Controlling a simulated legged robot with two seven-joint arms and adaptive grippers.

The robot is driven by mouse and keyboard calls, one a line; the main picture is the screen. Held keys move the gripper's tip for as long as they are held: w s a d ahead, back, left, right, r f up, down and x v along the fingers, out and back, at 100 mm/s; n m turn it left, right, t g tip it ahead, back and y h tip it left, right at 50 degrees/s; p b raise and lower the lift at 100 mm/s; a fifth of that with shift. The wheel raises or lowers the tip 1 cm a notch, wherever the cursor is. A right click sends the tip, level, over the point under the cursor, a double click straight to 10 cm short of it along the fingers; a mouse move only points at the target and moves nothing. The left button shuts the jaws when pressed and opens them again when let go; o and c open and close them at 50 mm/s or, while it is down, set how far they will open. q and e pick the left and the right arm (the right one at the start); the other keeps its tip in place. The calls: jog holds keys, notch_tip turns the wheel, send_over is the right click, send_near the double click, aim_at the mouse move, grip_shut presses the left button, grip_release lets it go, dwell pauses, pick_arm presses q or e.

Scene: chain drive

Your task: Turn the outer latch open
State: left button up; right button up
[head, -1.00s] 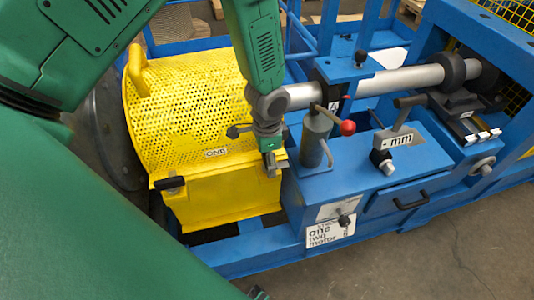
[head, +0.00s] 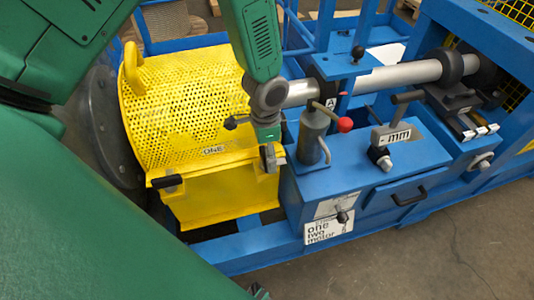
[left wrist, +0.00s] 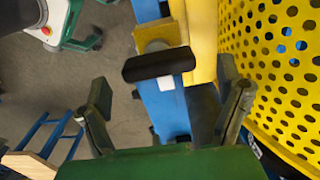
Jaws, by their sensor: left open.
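The yellow perforated guard (head: 190,110) stands at the left of the blue machine and also fills the right of the left wrist view (left wrist: 285,75). A black latch (head: 166,181) sits on the left end of its front edge. My left gripper (head: 271,157) points down at the guard's right front corner and hides what is behind it. In the left wrist view the left gripper (left wrist: 163,88) is open. A black latch bar (left wrist: 159,65) on a yellow mount lies crosswise ahead, between its fingers, with no visible contact. My right gripper is not seen.
Close to the right of my left gripper stand a grey cylinder (head: 312,138) and a lever with a red knob (head: 344,124). The blue machine frame (head: 345,185) extends right with a shaft (head: 400,76). The floor at the front right is clear.

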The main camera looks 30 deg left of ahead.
pick_arm(q)
notch_tip(320, 180, up, 10)
jog(key=shift+w, duration=0.15)
jog(key=shift+f, duration=0.1)
dwell(0.3)
jog(key=s+a+f+n+b, duration=0.1)
jog(key=s+f+n+b, duration=0.5)
jog(key=s+f, duration=1.7)
jog(key=shift+f+n+t+b, duration=0.3)
jog(key=shift+f+n+b, duration=0.1)
jog(key=shift+n, duration=0.4)
